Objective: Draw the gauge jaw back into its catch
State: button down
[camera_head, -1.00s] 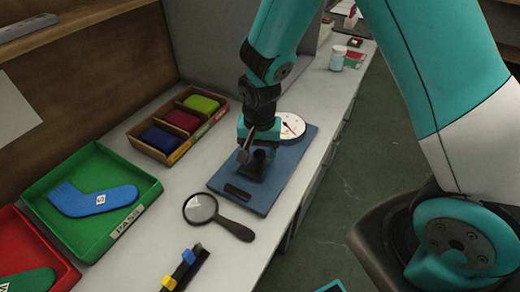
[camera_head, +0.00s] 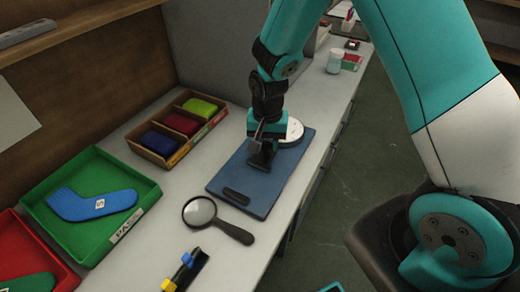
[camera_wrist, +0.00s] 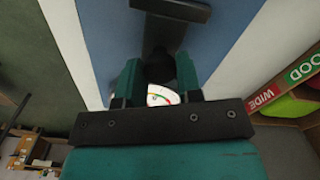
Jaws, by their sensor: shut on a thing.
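The gauge is a blue board (camera_head: 237,176) on the bench with a round white dial (camera_head: 294,131) at its far end. A black bar (camera_head: 236,197) lies across its near end. My gripper (camera_head: 262,148) is over the board beside the dial, partly covering it. In the wrist view my gripper (camera_wrist: 158,75) is shut on the dark knob of the gauge jaw (camera_wrist: 160,66), between its teal fingers. A dark strip runs from the knob towards the black bar. Part of the dial shows behind the knob. The catch cannot be made out.
A magnifying glass (camera_head: 231,229) lies just in front of the board. A green tray (camera_head: 85,236) with a blue sock shape and a wooden box (camera_head: 152,156) with coloured compartments stand to the left. A red tray (camera_head: 60,268) is at the lower left. The bench edge is close on the right.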

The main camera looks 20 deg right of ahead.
jog(key=shift+w+d, duration=0.4)
jog(key=shift+d, duration=0.1)
jog(key=c, duration=0.8)
grip_release()
notch_tip(320, 180, up, 18)
jog(key=shift+f, duration=0.25)
